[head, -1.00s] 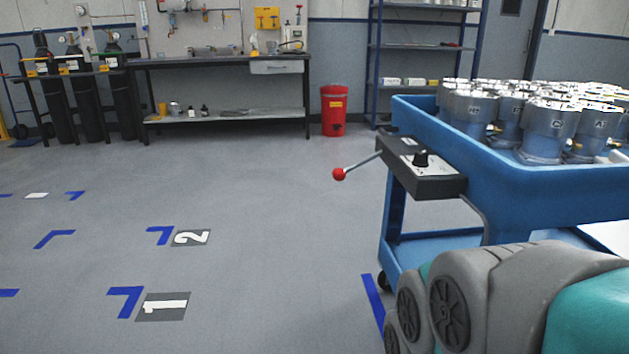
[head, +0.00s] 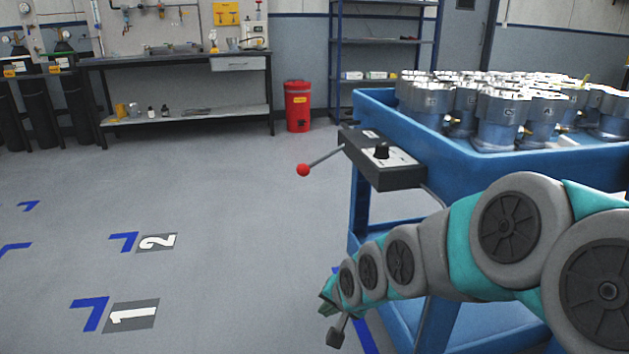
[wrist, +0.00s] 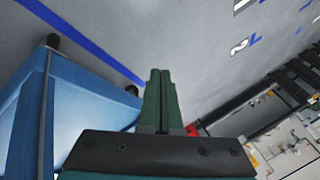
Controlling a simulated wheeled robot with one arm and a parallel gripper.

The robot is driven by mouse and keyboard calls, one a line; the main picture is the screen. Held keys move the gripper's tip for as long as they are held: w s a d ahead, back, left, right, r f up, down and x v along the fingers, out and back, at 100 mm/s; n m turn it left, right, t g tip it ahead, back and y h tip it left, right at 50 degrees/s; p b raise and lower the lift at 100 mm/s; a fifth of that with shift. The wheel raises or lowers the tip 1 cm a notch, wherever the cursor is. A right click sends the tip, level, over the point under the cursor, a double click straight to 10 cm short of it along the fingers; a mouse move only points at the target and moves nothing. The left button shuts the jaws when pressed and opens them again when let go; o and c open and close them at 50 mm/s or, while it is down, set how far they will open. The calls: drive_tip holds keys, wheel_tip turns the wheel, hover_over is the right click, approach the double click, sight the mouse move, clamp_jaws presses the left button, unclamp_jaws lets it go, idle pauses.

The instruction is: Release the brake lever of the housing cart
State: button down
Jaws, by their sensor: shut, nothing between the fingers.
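The blue housing cart (head: 470,150) stands at right, loaded with several metal housings (head: 505,115). The brake lever, a thin rod with a red ball (head: 303,170), sticks out left from this box and slopes down. My gripper (head: 327,297) is low, below the lever and apart from it, left of the cart's lower part. In the wrist view its green fingers (wrist: 161,75) are together and empty; the blue cart (wrist: 85,115) is to their left.
Floor markings with numbers 1 (head: 131,315) and 2 (head: 157,242) lie left on open floor. A red bin (head: 298,106), a workbench (head: 185,105) and a shelf (head: 385,75) stand at the back. A small red patch (wrist: 193,130) beside the fingers is unclear.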

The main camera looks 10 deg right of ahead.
sight(322, 158)
drive_tip(key=w+d+r+m+t, duration=0.4)
drive_tip(key=w+r+m+t, duration=0.2)
drive_tip(key=w, duration=0.4)
drive_tip(key=w+d+r+m+t, duration=0.5)
drive_tip(key=w+r+m+t, duration=0.1)
drive_tip(key=w+m, duration=0.3)
drive_tip(key=shift+w+h, duration=0.4)
drive_tip(key=shift+r, duration=0.15)
drive_tip(key=w+a+r+p, duration=0.1)
drive_tip(key=w+a, duration=0.3)
drive_tip(key=w, duration=0.6)
drive_tip(key=shift+w+a+r+p, duration=0.2)
drive_tip(key=shift+w+r+p, duration=0.1)
drive_tip(key=shift+r, duration=0.3)
drive_tip(key=shift+a, duration=0.1)
